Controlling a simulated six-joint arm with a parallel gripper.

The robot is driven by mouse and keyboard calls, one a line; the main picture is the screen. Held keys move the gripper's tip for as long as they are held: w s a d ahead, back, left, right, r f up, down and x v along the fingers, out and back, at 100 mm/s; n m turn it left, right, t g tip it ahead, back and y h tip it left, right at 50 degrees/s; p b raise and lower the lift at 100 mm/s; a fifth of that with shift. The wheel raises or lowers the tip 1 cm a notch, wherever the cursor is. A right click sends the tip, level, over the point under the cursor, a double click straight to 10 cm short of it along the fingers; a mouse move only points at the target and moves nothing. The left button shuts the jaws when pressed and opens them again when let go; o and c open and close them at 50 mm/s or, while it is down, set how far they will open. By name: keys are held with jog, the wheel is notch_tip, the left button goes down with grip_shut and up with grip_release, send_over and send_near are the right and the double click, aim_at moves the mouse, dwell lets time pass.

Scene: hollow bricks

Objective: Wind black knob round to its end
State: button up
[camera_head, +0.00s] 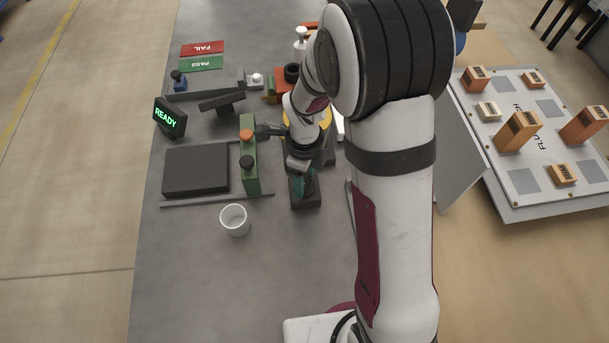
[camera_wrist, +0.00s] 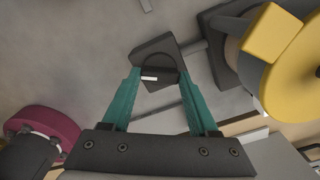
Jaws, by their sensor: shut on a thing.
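The black knob (camera_wrist: 157,72) has a white mark on it, which lies nearly level in the wrist view. It sits on a dark block (camera_wrist: 158,46) on the grey bench. My gripper (camera_wrist: 157,78) reaches it with two teal fingers, one on each side, and is shut on the knob. In the head view my gripper (camera_head: 300,184) is over the dark block (camera_head: 306,204), and the knob is hidden there by the gripper.
A green box with orange and black buttons (camera_head: 249,178) stands just left of my gripper. A white cup (camera_head: 235,220) is at lower left. A READY display (camera_head: 170,118) stands farther left. A yellow round part (camera_wrist: 296,73) is close on the right in the wrist view.

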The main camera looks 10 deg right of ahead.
aim_at(305, 182)
jog(key=o, duration=1.4)
jog(key=shift+r, duration=0.1)
notch_tip(305, 182, up, 16)
jog(key=shift+f, duration=0.15)
jog(key=shift+s, duration=0.1)
jog(key=s+n, duration=0.6)
jog(key=s, duration=0.1)
jog(key=s+d+n+y, duration=0.1)
jog(key=s+n, duration=0.5)
jog(key=s, duration=0.1)
jog(key=s+n, duration=0.6)
jog(key=s, duration=0.1)
jog(key=shift+d+y, duration=0.3)
jog(key=shift+y, duration=0.1)
